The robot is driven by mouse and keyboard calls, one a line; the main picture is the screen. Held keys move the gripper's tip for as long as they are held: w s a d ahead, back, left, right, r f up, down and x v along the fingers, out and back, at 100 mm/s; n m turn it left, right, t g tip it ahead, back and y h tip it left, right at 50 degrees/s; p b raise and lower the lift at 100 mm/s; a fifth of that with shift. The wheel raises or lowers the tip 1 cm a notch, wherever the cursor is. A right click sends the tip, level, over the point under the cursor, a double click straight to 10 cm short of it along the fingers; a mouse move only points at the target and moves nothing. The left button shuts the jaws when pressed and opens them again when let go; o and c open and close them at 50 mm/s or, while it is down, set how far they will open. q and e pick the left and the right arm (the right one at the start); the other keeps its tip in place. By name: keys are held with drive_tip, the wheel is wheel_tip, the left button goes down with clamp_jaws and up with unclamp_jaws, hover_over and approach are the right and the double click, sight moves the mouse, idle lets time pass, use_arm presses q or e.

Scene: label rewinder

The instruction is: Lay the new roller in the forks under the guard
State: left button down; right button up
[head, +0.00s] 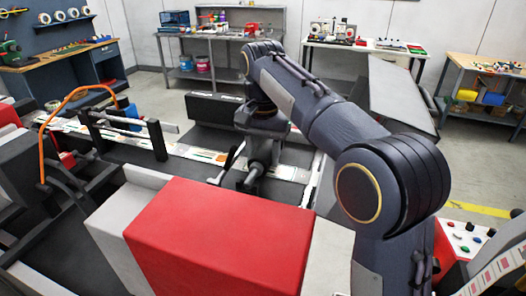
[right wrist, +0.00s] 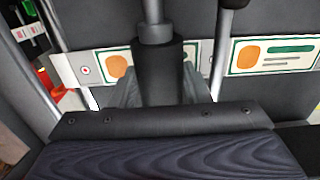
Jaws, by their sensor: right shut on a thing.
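My right gripper (head: 258,158) points down over the middle of the machine and is shut. In the right wrist view, its pale fingers (right wrist: 193,85) close on a dark cylinder with a grey shaft (right wrist: 157,30), which appears to be the roller. Much of it is hidden by the gripper. Black upright posts (head: 157,140) with pale bars between them stand left of the gripper and may be the forks. An orange bent tube (head: 82,90) arches beside them; I cannot tell whether it belongs to the guard. My left gripper is not recognisable in view.
A label strip (head: 195,153) runs across the machine behind the gripper. A large red box (head: 225,235) stands in front. A control panel with buttons (head: 465,235) is at the right. Benches line the back wall, with open floor before them.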

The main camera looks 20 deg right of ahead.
drive_tip(key=shift+f, duration=0.2)
idle(0.6)
drive_tip(key=o, duration=1.3)
drive_tip(key=shift+a+r+p, duration=0.15)
drive_tip(key=shift+r+p, duration=1.05)
drive_tip(key=shift+r, duration=3.05)
drive_tip(key=shift+s, duration=0.1)
